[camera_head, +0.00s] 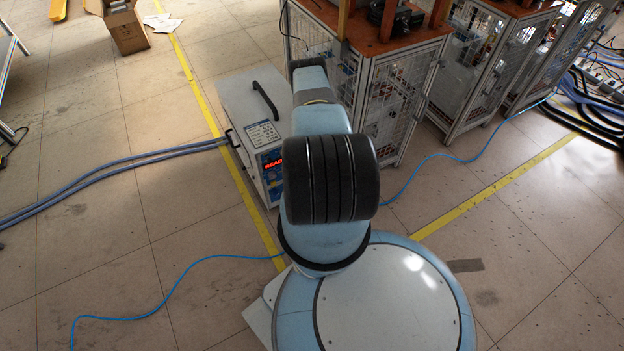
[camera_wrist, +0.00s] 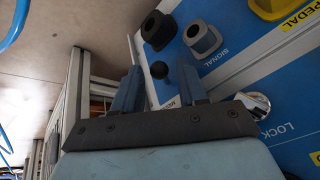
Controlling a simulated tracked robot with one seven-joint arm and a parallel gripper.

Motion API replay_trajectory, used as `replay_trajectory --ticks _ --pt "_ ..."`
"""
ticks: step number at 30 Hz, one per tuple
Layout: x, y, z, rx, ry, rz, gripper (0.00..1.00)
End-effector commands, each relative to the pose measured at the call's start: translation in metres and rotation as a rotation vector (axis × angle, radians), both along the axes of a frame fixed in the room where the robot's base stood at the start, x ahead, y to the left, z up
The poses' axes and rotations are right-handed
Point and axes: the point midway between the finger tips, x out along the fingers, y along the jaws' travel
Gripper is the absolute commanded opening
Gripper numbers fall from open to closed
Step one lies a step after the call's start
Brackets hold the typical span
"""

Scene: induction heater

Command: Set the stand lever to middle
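In the wrist view my gripper (camera_wrist: 160,72) is open, its two blue-grey fingers spread apart. A small black ball knob (camera_wrist: 159,70) shows between the fingertips, close to a blue and white panel (camera_wrist: 225,72); it looks like a lever's end, but I cannot tell its position or whether a finger touches it. A label partly hidden by the right finger lies below it. In the head view the grey heater cabinet (camera_head: 232,92) has a black handle on top and a red lit display (camera_head: 272,163). My arm hides the gripper and part of the cabinet there.
In the wrist view, connectors marked SIGNAL (camera_wrist: 203,38) and PEDAL (camera_wrist: 272,8), another black connector (camera_wrist: 157,30) and a shiny round lock (camera_wrist: 256,104) sit near the fingers. In the head view, a caged workbench (camera_head: 385,85) stands right of the cabinet; blue cables (camera_head: 130,163) cross the floor.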

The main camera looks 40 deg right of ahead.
Motion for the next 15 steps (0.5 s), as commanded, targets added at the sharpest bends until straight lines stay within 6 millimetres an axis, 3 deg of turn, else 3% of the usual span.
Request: replay_trajectory --ticks 2,12,15 --pt "0.0001 0.0001 0.0001 0.000 0.000 0.000 0.34" --pt "0.0006 0.0009 0.0002 0.000 -0.001 0.001 0.01" --pt "0.0009 0.0011 0.0002 0.000 0.000 0.002 0.00"
